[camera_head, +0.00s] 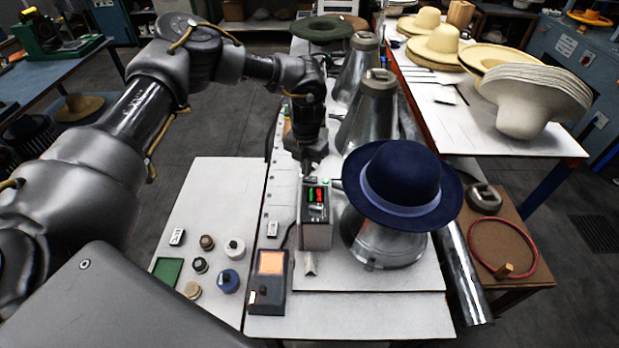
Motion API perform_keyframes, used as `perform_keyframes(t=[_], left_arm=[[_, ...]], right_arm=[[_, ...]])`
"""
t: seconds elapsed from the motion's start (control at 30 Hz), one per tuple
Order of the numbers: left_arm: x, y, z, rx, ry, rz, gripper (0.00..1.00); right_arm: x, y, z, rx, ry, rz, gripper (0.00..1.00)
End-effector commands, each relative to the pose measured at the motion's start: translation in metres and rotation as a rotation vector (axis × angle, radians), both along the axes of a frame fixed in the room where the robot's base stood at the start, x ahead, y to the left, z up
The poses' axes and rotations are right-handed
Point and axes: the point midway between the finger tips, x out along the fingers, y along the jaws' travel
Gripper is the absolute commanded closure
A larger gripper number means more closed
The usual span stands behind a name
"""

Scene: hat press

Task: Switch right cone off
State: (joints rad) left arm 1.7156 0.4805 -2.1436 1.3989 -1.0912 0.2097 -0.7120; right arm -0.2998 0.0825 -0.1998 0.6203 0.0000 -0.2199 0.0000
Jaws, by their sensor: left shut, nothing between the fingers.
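A dark blue hat (402,184) sits on the nearest metal cone (383,246). Directly left of this cone stands a small grey control box (316,234) with red and green lit digits (316,195) and small controls on its sloped face. My left gripper (309,170) points down just behind the top of the box, with its fingers shut and empty. I cannot tell whether the fingertips touch the box. Two bare metal cones, a middle one (371,115) and a far one (357,68), stand behind. My right gripper is not in view.
A device with an orange screen (271,262) lies in front of the box. Several small pots, including a blue one (229,281), stand on the white table at left. Pale hat bodies (535,95) fill the right table. A red ring (502,248) lies on a brown stand.

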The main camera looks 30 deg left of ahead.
Motion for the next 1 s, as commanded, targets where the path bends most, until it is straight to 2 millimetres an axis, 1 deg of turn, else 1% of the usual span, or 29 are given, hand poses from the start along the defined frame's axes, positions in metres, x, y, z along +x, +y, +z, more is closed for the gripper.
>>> perform_keyframes(t=[1.0], left_arm=[[0.0, 0.0, -0.016, 0.0, 0.0, 0.0, 1.0]], right_arm=[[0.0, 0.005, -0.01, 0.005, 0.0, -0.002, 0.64]])
